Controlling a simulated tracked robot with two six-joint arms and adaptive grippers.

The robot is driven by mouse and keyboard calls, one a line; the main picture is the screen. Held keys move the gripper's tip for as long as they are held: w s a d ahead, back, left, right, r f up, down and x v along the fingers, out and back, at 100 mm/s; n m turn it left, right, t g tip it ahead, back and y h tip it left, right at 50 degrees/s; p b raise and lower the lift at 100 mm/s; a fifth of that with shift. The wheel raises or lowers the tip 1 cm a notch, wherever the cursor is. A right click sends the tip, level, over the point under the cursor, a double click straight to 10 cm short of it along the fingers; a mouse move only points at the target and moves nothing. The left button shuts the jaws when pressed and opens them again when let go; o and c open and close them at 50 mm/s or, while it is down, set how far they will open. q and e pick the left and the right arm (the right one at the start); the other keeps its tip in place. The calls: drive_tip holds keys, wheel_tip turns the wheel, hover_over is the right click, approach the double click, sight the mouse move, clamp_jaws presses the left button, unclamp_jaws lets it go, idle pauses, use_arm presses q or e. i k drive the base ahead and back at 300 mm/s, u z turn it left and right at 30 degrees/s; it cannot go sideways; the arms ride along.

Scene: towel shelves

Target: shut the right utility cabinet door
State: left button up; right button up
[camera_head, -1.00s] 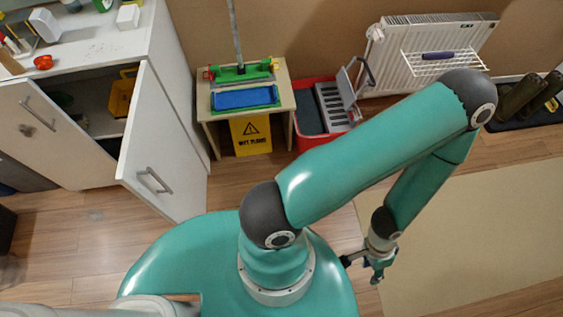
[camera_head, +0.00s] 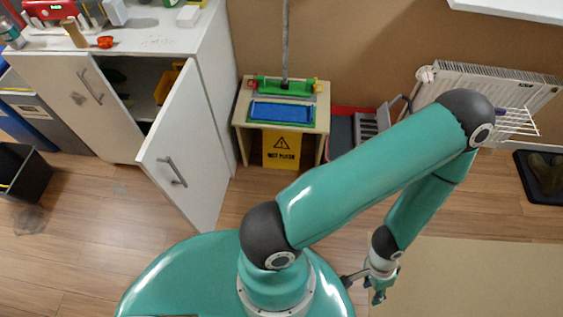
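The right utility cabinet door (camera_head: 185,145) is white with a metal bar handle and stands open, swung outward at the left of the view. The dark cabinet inside shows between it and the left door (camera_head: 75,95). A yellow item (camera_head: 167,82) is inside.
A small wooden table (camera_head: 240,112) with a blue tray and yellow wet-floor sign (camera_head: 281,150) stands right of the cabinet. A black bin (camera_head: 22,172) is at far left. Wooden floor in front of the door is clear. A radiator (camera_head: 480,85) is on the wall.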

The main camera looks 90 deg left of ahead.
sight(182, 152)
drive_tip(key=u, duration=0.2)
drive_tip(key=i, duration=0.25)
drive_tip(key=u, duration=2.9)
drive_tip(key=i, duration=0.3)
drive_tip(key=z, duration=2.15)
